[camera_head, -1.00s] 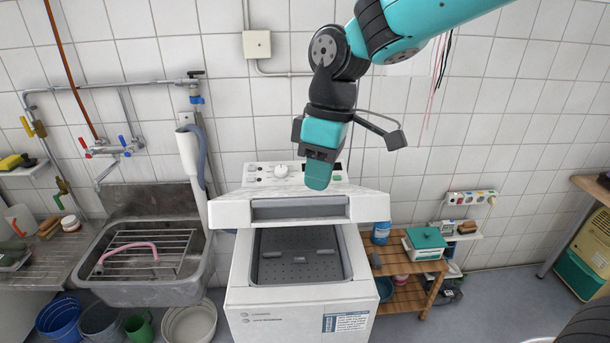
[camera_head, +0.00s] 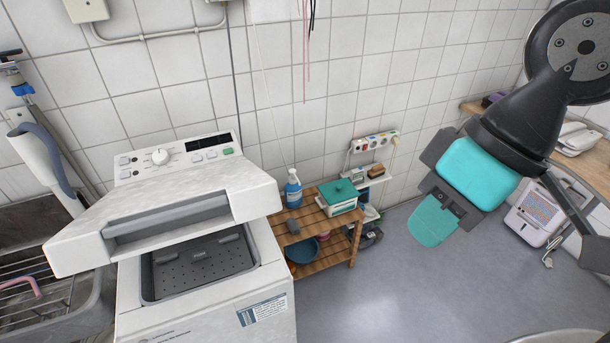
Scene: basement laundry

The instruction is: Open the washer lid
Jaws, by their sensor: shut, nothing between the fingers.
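The white washer (camera_head: 205,310) stands at the left of the head view. Its lid (camera_head: 165,215) is raised and tilted up at the front, leaving the opening uncovered. The grey perforated interior (camera_head: 198,268) shows below the lid. The control panel with a knob (camera_head: 160,157) is behind the lid. My gripper (camera_head: 432,222), with teal fingers, is shut and empty. It hangs over the floor well to the right of the washer, apart from the lid.
A wooden shelf (camera_head: 325,240) with a blue bottle (camera_head: 293,190) and a green-lidded box (camera_head: 339,196) stands right of the washer. A sink (camera_head: 70,315) is at the left. A wooden counter (camera_head: 590,172) is at the right. The grey floor (camera_head: 385,290) between is clear.

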